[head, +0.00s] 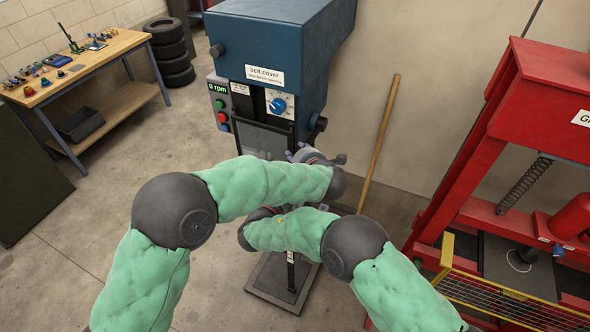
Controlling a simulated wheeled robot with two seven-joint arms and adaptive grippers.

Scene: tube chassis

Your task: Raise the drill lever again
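The drill press (292,45) stands in the middle of the head view, with a blue belt cover, a blue dial and a display reading 0 rpm. A dark round knob (319,123) shows on its right side; I cannot tell whether it belongs to the lever. The lever itself is not clearly visible, as my arms cover that area. My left gripper (303,154) is at the front right of the drill, below the dial, partly hidden by my own wrist. Its fingers are too small and covered to read. My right arm reaches in below it; its gripper is hidden.
A red press (480,165) with a yellow-framed mesh guard (510,300) stands at the right. A wooden pole (380,140) leans on the wall behind. A workbench (95,58) with small parts and stacked tyres (171,55) are at the back left.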

